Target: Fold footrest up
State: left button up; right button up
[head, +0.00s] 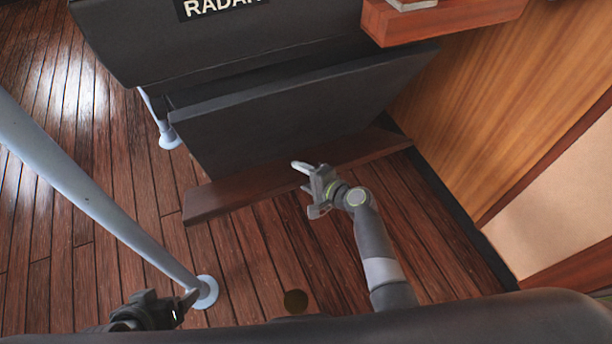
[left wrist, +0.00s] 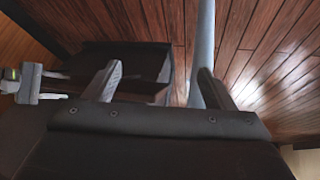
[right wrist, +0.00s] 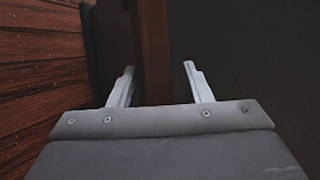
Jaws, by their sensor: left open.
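The footrest is a dark red-brown wooden board (head: 235,195) low at the foot of the black radar console (head: 230,50). It lies about level, sticking out over the floor. My right gripper (head: 306,186) is at its front edge, right of the board's middle. In the right wrist view the board (right wrist: 153,50) runs edge-on between the two open fingers (right wrist: 160,85), with a gap visible on the right side; contact cannot be told. My left gripper (head: 182,305) is open and empty at the lower left, near the pole's foot, away from the footrest.
A pale blue-grey pole (head: 100,205) rises from the floor at left, close to my left gripper; it also shows in the left wrist view (left wrist: 200,40). A wooden wall (head: 490,110) closes the right side. The plank floor (head: 240,265) before the footrest is clear.

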jog(key=shift+d+r, duration=0.1)
jog(key=shift+r, duration=0.1)
pick_arm(q)
jog(key=s+f+g+p, duration=0.3)
jog(key=f+p, duration=0.1)
jog(key=f, duration=0.1)
jog(key=shift+s+a+g, duration=0.3)
jog(key=shift+s+a, duration=0.1)
pick_arm(e)
jog(key=v, duration=1.7)
jog(key=shift+s, duration=0.2)
